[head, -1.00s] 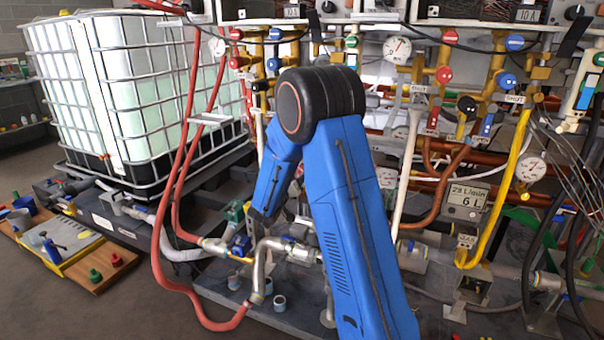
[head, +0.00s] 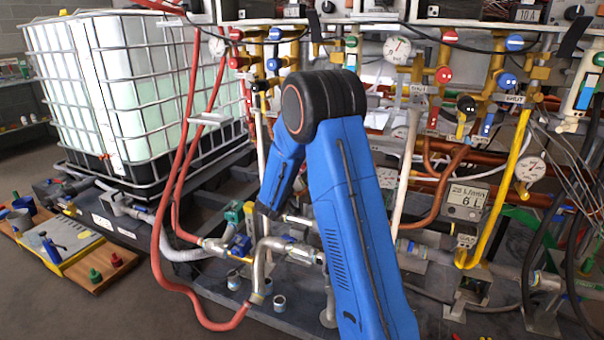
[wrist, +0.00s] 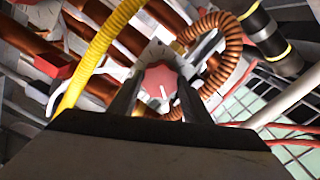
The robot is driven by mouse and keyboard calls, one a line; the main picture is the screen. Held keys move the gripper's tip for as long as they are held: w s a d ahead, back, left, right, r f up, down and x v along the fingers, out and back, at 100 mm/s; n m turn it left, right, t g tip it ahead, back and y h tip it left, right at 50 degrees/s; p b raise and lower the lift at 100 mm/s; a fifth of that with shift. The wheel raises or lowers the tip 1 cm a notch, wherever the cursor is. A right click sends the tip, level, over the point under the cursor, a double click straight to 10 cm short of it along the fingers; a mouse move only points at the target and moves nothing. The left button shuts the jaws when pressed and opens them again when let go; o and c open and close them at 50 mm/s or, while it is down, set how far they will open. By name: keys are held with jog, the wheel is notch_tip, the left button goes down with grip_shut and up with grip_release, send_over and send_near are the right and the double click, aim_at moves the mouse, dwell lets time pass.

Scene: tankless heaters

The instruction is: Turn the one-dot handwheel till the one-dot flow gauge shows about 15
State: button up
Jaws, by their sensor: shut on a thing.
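In the wrist view my gripper (wrist: 160,70) has its two dark fingers on either side of a round, dull red part (wrist: 156,80), which looks like a handwheel. The fingers are closed on it. I cannot make out any dot mark on it. In the head view my blue arm hides the gripper and what it holds. A white dial gauge (head: 397,49) is at the upper middle and another (head: 529,170) at the right. Their dot marks and readings are too small to tell, so I cannot say which is the one-dot flow gauge.
A grey plate (head: 467,201) reads L/min and 6 L. Red (head: 444,74) and blue (head: 507,80) round knobs sit on brass pipes. A yellow hose (wrist: 98,50) and a ribbed copper hose (wrist: 226,50) pass close to my fingers. A caged white tank (head: 130,95) stands left.

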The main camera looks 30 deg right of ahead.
jog(key=shift+s+f+m, duration=0.1)
jog(key=shift+f+m, duration=0.1)
jog(key=shift+m, duration=7.85)
jog(key=shift+s+f+m, duration=0.1)
jog(key=shift+f+m, duration=0.05)
jog(key=shift+m, duration=7.9)
jog(key=o, duration=0.8)
